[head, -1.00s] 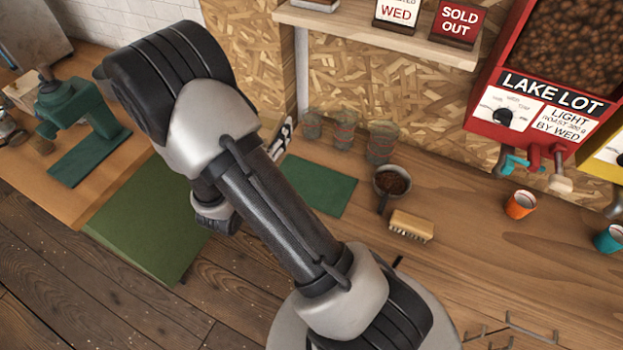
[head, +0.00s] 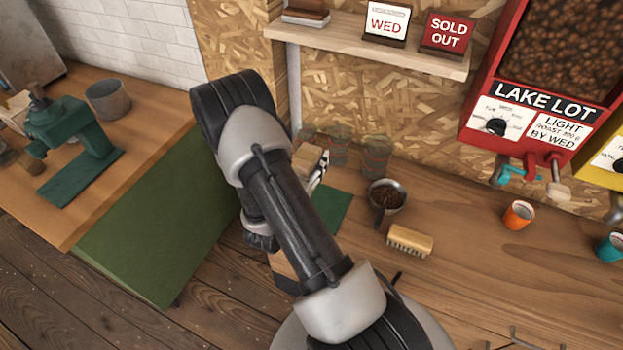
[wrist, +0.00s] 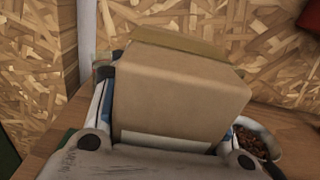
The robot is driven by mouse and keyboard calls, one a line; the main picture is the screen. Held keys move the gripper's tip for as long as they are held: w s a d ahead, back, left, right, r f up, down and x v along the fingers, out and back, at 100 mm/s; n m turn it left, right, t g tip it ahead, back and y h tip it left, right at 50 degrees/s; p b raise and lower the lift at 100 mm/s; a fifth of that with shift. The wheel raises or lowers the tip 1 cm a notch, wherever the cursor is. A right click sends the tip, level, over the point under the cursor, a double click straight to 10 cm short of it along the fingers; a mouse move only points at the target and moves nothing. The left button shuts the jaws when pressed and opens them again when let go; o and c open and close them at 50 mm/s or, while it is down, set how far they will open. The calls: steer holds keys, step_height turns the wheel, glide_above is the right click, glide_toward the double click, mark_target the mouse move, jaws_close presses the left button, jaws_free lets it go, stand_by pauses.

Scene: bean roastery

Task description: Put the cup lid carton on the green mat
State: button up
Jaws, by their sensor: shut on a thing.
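The cup lid carton (wrist: 180,95) is a plain brown cardboard box with a tape-like band along its top. It fills the middle of the wrist view. My gripper (wrist: 176,78) is shut on it, with one finger on each side. In the head view, the gripper (head: 318,170) shows just right of my arm, with a small tan part of the carton (head: 306,158) beside it. The green mat (head: 333,208) lies on the wooden counter, partly hidden behind my arm. I cannot tell the carton's height above the counter.
Glasses (head: 375,155) stand behind the mat. A scoop of beans (head: 387,195) and a brush (head: 410,240) lie to its right. A larger green surface (head: 160,225) spans left of my arm. A green machine (head: 75,130) and grey pot (head: 107,100) stand at left.

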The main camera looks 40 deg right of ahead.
steer(key=shift+f+b, duration=0.7)
steer(key=shift+f, duration=2.35)
steer(key=shift+f, duration=0.1)
steer(key=shift+f, duration=0.15)
steer(key=o, duration=1.1)
steer(key=shift+r, duration=0.2)
steer(key=shift+s+a, duration=0.1)
steer(key=shift+a, duration=0.15)
steer(key=p+v, duration=0.1)
steer(key=v, duration=1)
steer(key=shift+s+a, duration=0.15)
steer(key=shift+a, duration=0.05)
